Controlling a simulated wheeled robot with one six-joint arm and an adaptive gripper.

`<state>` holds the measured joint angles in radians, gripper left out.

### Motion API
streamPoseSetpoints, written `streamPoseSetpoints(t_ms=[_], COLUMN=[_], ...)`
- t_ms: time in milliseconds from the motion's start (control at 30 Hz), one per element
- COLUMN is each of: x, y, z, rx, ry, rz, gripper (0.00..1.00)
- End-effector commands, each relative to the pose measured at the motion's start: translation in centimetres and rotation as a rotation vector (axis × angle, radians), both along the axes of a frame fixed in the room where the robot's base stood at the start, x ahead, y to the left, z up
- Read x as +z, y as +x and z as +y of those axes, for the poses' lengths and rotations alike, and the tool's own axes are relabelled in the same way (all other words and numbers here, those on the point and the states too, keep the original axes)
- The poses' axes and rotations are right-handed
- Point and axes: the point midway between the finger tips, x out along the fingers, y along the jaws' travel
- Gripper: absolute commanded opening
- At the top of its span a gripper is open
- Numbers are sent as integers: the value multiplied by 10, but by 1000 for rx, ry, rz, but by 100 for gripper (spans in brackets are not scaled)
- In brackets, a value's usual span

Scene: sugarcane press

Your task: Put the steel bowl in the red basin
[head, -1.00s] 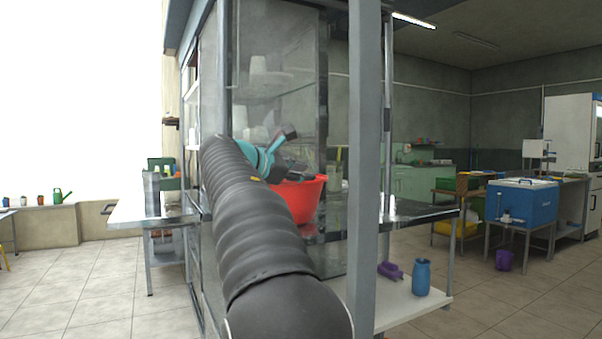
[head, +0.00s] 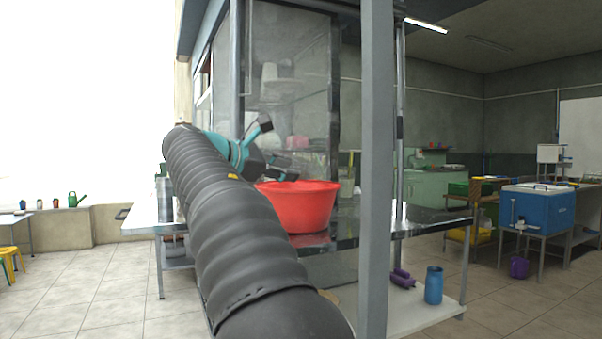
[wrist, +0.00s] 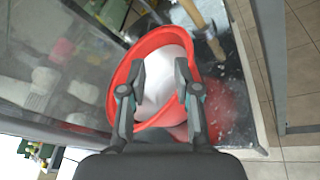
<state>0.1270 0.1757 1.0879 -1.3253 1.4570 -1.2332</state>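The red basin (head: 305,208) stands on the dark, shiny counter, and in the wrist view its rim (wrist: 121,78) is below my gripper. A pale grey, rounded thing that looks like the steel bowl (wrist: 160,88) lies inside the basin in the wrist view. In the head view the basin's wall hides it. My gripper (wrist: 159,72) is above the basin, with its two fingers apart and nothing visibly pinched between them. In the head view my gripper (head: 292,174) is over the basin's left rear rim.
A grey upright post (head: 375,150) stands right of the basin. A glass panel (head: 290,90) rises behind it. A wooden-handled tool (wrist: 192,15) lies beyond the basin. A blue jar (head: 433,285) and a purple object (head: 402,279) are on the lower shelf.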

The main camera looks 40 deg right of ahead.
Motion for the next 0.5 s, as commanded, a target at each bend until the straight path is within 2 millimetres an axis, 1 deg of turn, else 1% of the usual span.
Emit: streamPoseSetpoints(t_ms=[33, 200, 333, 500], x=[2, 5, 6, 6], y=[0, -1, -2, -2], z=[9, 24, 28, 28], rx=[4, 3, 0, -1], ry=[0, 0, 0, 1], rz=[-1, -1, -1, -1], gripper=[32, 32, 32, 32])
